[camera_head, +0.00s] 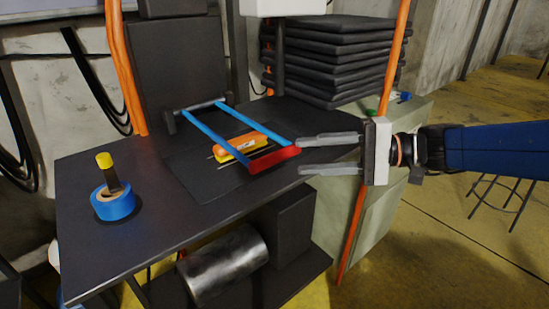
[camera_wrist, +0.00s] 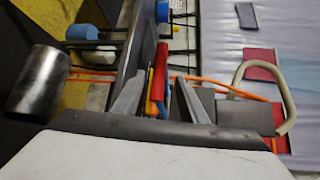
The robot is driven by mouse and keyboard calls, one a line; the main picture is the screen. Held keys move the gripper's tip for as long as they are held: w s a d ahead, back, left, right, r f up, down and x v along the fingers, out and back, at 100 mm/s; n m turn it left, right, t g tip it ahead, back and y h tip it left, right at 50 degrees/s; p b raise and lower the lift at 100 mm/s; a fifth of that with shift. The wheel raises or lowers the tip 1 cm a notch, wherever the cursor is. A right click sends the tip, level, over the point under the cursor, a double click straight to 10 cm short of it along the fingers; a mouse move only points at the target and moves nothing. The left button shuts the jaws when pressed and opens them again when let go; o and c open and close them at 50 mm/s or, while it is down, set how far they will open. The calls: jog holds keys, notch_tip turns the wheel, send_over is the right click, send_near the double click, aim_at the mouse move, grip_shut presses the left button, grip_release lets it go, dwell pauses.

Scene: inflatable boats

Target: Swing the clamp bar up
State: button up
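The clamp bar has two blue arms (camera_head: 203,137) hinged at the back of the dark table and a red crossbar (camera_head: 273,160) at its front. It lies low over the table, around an orange block (camera_head: 240,145). My gripper (camera_head: 300,155) comes in from the right with its fingers apart, its tips at the right end of the red crossbar. In the wrist view the red crossbar (camera_wrist: 158,72) shows between the two open fingers (camera_wrist: 157,90). I cannot tell whether either finger touches it.
A blue tape roll (camera_head: 113,203) with a yellow-topped post stands at the table's left. A stack of dark folded sheets (camera_head: 330,55) stands behind right. An orange hose (camera_head: 372,150) runs upright near my gripper. A metal cylinder (camera_head: 222,265) lies below the table.

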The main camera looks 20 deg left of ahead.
aim_at(282, 157)
jog(key=shift+x, duration=4)
grip_shut()
